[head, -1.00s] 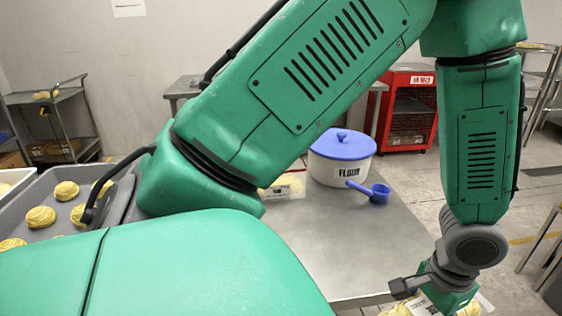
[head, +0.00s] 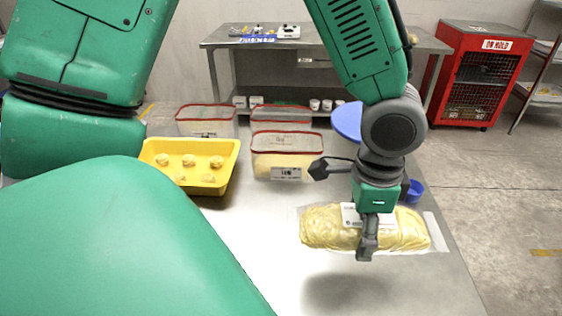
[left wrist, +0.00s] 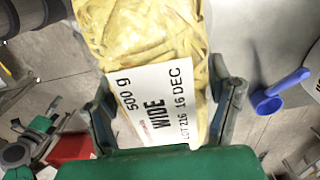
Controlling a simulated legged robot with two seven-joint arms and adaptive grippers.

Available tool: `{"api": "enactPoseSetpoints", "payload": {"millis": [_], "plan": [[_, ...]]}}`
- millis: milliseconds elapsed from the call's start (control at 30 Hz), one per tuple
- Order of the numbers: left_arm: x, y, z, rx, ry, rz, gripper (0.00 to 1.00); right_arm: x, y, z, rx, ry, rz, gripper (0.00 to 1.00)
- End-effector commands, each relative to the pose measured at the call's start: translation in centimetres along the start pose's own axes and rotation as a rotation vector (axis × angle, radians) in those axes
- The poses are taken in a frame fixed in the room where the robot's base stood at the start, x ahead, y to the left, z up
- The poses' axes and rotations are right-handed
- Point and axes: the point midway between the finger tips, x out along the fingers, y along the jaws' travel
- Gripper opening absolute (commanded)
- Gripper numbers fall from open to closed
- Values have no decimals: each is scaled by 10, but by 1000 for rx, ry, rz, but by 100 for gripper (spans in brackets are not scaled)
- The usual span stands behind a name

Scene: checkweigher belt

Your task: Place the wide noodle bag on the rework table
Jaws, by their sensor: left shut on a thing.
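The wide noodle bag (head: 322,229), clear with yellow noodles and a white label, is held lengthwise across in the head view. My left gripper (head: 367,238) is shut on its middle. The bag hangs above a steel table (head: 260,262), with a shadow on the top below it. In the left wrist view the bag (left wrist: 150,35) sits between my two fingers (left wrist: 165,108), and its label reads "500 g WIDE". No sign naming the table shows. My right gripper is not in view.
On the table stand a yellow tray (head: 212,178) with noodle nests, red-rimmed clear tubs (head: 287,160), a blue-lidded tub (head: 347,120) partly behind my arm, and a blue scoop (head: 415,190). The front middle is clear. A red cage (head: 482,75) marked "ON HOLD" stands behind right.

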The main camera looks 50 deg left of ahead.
Motion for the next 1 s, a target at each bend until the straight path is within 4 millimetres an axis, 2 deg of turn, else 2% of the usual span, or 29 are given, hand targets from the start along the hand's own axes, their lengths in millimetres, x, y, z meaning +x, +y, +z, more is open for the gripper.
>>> {"api": "enactPoseSetpoints", "payload": {"millis": [167,433,667,867,1000], "plan": [[8,-1,0,1,-3,0,24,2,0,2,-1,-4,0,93],[56,-1,-3,0,-7,2,24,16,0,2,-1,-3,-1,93],[72,-1,-2,-1,-3,1,24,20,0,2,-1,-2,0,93],[100,-2,-2,-1,-5,2,24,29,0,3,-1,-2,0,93],[102,-2,-2,-1,-2,2,24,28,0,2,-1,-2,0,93]]}}
